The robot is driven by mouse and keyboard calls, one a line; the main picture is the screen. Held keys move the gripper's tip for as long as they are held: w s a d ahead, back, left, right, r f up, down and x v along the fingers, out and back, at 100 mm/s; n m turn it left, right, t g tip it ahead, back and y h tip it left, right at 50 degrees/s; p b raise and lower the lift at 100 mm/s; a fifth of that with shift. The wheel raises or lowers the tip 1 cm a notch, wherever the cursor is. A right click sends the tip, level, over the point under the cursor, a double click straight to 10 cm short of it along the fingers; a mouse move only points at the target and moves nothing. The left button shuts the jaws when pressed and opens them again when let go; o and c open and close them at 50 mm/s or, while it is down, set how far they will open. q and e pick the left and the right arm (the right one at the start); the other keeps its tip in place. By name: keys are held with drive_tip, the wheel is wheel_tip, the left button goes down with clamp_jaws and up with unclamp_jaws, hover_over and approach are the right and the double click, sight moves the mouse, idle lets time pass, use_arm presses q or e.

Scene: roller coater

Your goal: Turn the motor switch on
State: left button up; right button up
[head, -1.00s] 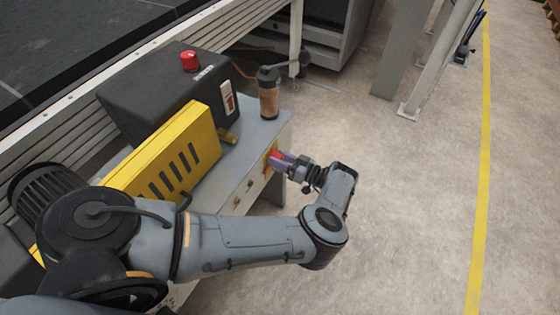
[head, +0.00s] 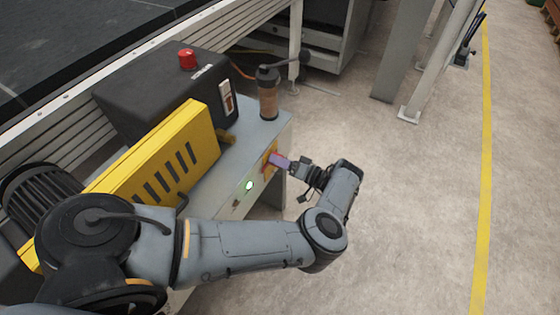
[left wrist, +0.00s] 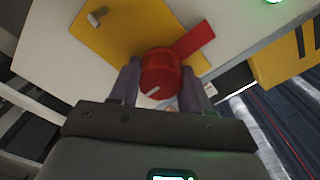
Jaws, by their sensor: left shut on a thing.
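The motor switch is a red rotary knob (left wrist: 160,75) on a yellow plate (left wrist: 115,28), seen in the left wrist view. A red bar sticks out from it toward the upper right. My left gripper (left wrist: 162,88) is shut on the knob, one finger on each side. In the head view my left gripper (head: 279,161) is at the front panel (head: 229,196) of the grey cabinet and hides most of the knob. A green lamp (head: 249,185) is lit on that panel, left of the gripper. My right gripper is not in view.
A black box with a red button (head: 187,59) and a yellow slotted guard (head: 160,150) stand on the cabinet. A brown cylinder with a black crank (head: 268,92) stands near its far corner. The floor to the right is clear up to grey posts (head: 405,50).

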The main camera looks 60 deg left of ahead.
use_arm(q)
drive_tip(key=shift+r, duration=0.15)
drive_tip(key=o, duration=1)
drive_tip(key=shift+w, duration=0.1)
drive_tip(key=shift+b+v, duration=1.35)
drive_tip(key=shift+v, duration=4.05)
